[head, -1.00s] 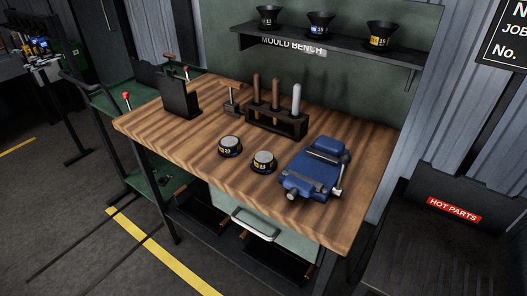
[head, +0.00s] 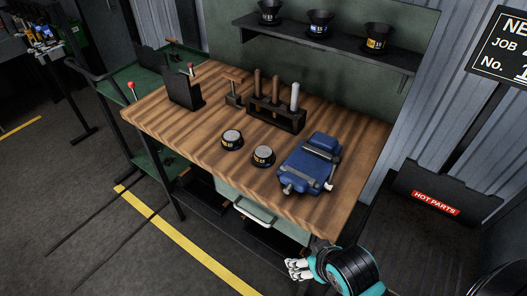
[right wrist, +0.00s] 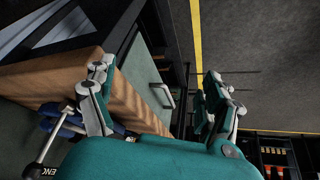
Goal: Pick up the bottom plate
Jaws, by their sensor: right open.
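No part that I can clearly tell as the bottom plate shows. Two round dark pieces with pale tops and labels, a left one (head: 232,139) and a right one (head: 264,156), sit on the wooden bench top (head: 190,115). My right gripper (head: 296,268) is low in the head view, in front of the bench's near right corner. In the right wrist view my right gripper (right wrist: 155,78) has its fingers wide apart with nothing between them; the bench edge and drawer front show beyond. My left gripper is not in view.
A blue vise (head: 310,163) stands at the bench's right. A tool rack (head: 276,113) and a black upright holder (head: 184,90) stand behind. Several dark funnel-shaped moulds sit on the shelf (head: 330,47). A drawer handle (head: 252,215) projects below the bench. The bench's front left is clear.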

